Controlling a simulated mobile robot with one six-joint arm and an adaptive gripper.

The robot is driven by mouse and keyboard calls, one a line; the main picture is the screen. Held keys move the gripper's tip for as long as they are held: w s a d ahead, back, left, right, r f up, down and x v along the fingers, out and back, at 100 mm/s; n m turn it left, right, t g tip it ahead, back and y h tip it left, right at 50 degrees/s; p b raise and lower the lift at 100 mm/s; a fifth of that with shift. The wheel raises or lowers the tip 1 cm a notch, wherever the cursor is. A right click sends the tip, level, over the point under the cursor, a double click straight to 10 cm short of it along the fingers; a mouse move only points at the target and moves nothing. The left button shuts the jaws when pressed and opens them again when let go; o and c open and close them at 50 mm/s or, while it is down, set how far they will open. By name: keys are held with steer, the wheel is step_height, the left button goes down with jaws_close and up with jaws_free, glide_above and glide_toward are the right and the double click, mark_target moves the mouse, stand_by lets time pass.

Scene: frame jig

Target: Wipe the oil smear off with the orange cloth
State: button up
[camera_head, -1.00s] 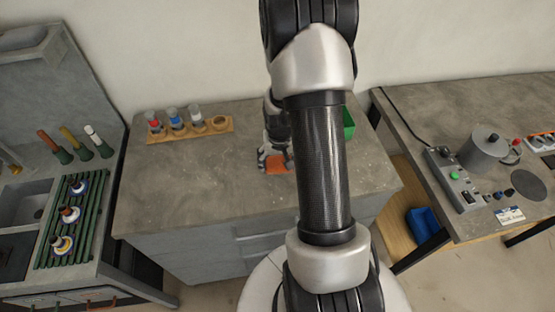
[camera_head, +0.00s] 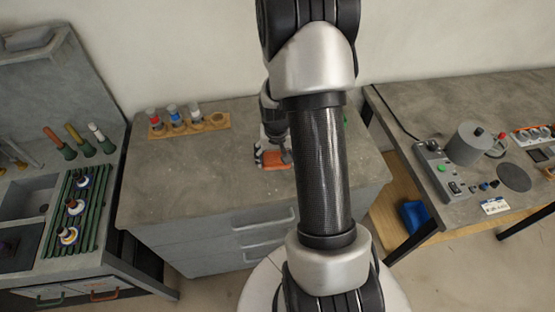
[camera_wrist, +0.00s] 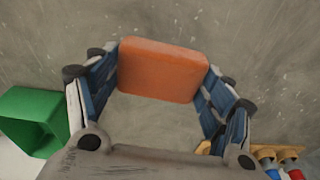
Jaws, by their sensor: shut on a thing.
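The orange cloth (camera_wrist: 162,70) looks like a thick, rounded block in the wrist view. My gripper (camera_wrist: 160,78) is shut on it, with a blue-and-grey finger at each end. In the head view the cloth (camera_head: 276,160) is at or just above the grey worktop (camera_head: 205,175), near the middle; I cannot tell whether it touches. My gripper (camera_head: 272,157) is partly hidden by my own arm there. I cannot make out an oil smear; only pale specks show on the worktop in the wrist view.
A wooden holder (camera_head: 215,121) with capped bottles stands at the worktop's back left. A green box (camera_wrist: 28,118) is on the worktop, mostly hidden by my arm in the head view. A bench (camera_head: 455,110) with a pot is at right, a sink unit with a green rack (camera_head: 60,205) at left.

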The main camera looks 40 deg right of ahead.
steer(key=shift+r+p, duration=1.25)
steer(key=shift+r, duration=0.8)
